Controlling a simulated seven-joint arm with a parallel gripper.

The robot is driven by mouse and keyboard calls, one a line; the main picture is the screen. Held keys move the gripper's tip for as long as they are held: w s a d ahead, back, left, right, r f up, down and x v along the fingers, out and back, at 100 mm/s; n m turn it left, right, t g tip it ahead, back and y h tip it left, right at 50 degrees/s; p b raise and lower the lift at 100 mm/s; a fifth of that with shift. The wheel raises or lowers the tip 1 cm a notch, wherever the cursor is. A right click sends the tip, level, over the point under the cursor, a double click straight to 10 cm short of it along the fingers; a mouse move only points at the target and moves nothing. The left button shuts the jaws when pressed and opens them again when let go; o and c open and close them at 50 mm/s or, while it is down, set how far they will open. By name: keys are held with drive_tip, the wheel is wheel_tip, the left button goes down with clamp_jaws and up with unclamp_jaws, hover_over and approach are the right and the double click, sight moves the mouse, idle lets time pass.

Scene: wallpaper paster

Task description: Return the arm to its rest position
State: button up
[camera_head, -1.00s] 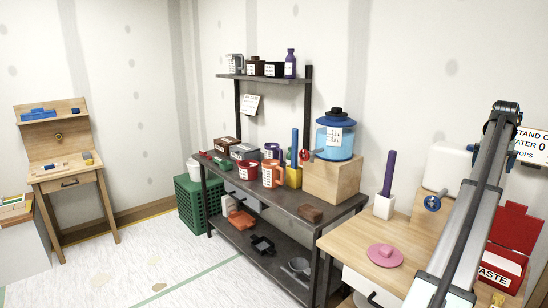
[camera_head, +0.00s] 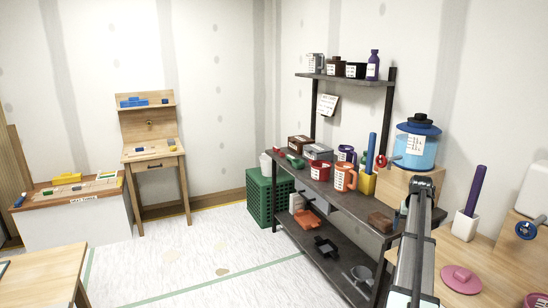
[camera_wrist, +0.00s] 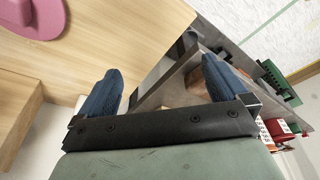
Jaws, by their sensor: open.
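My gripper (camera_wrist: 161,88) shows in the wrist view with its two blue fingers spread wide and nothing between them. Beyond the fingers are a light wooden tabletop and the dark metal bench. In the head view my arm reaches up from the lower edge, in front of the right end of the dark bench (camera_head: 345,203). The gripper's fingers cannot be made out in the head view.
The pink disc (camera_head: 461,279) lies on the wooden table (camera_head: 488,262) at right, near a purple-handled tool (camera_head: 476,190) in a white holder. The middle floor is clear.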

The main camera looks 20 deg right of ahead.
drive_tip(key=w+a+f+n+g+y, duration=0.1)
drive_tip(key=w+a+f, duration=0.2)
drive_tip(key=a+f, duration=0.6)
drive_tip(key=w+a+f+n+y, duration=0.1)
drive_tip(key=w+a+f, duration=0.1)
drive_tip(key=a+f, duration=0.7)
drive_tip(key=s+a+f+n+g+y, duration=0.1)
drive_tip(key=s+a+f, duration=0.1)
drive_tip(key=a+f, duration=0.7)
drive_tip(key=s+a+f+n+g, duration=0.1)
drive_tip(key=a+f, duration=0.7)
drive_tip(key=a, duration=0.4)
drive_tip(key=s+a+f+n+g, duration=0.1)
drive_tip(key=s+a+f, duration=0.45)
drive_tip(key=a, duration=0.35)
drive_tip(key=s+a+f+n+g, duration=0.1)
drive_tip(key=s+a+f, duration=0.4)
drive_tip(key=s+a, duration=0.3)
drive_tip(key=s+a+f+n+g, duration=0.1)
drive_tip(key=s+a+f, duration=0.1)
drive_tip(key=s+a, duration=0.4)
drive_tip(key=s+a+f+n+g, duration=0.2)
drive_tip(key=s+a, duration=0.4)
drive_tip(key=s, duration=0.8)
drive_tip(key=shift+s+a+g+h, duration=0.25)
drive_tip(key=shift+a+g+h, duration=0.05)
drive_tip(key=shift+a+h, duration=0.1)
